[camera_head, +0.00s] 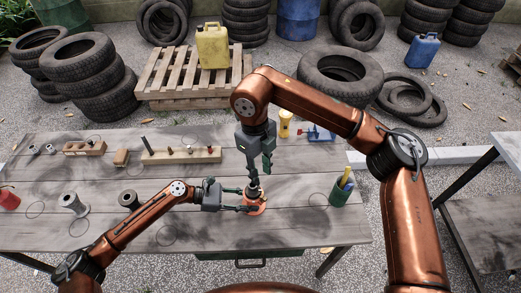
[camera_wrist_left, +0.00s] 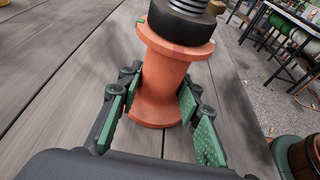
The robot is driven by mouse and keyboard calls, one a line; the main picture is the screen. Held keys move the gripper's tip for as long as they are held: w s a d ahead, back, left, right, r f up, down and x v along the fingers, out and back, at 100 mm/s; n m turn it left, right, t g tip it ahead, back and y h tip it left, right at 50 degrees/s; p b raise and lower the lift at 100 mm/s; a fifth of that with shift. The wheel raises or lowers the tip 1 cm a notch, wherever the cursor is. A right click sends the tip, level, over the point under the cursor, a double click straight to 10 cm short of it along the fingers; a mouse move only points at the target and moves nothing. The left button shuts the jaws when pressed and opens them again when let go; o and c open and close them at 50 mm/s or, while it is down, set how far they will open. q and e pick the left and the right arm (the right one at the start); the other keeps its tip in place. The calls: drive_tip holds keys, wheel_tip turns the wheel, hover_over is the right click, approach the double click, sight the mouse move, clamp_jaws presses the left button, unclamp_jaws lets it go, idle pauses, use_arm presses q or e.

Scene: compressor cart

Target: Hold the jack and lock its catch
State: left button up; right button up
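The jack (camera_head: 256,205) is an orange-red, spool-shaped body standing upright on the table, with a black collar and threaded screw on top. In the left wrist view the jack's body (camera_wrist_left: 160,85) stands between the green pads of my left gripper (camera_wrist_left: 160,95), which sit close against its narrow waist on both sides. In the head view my left gripper (camera_head: 241,202) reaches it low from the left. My right gripper (camera_head: 258,165) points down just above the jack's screw, its fingers apart.
The wooden table (camera_head: 310,225) also holds a green cup (camera_head: 342,192) at right, a grey spool (camera_head: 73,205) at left and a wooden block with parts (camera_head: 182,156) behind. A yellow item (camera_head: 285,123) and a blue item (camera_head: 318,133) stand at the back right.

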use_arm(q)
drive_tip(key=o, duration=0.5)
drive_tip(key=shift+o, duration=0.2)
drive_tip(key=shift+a, duration=0.1)
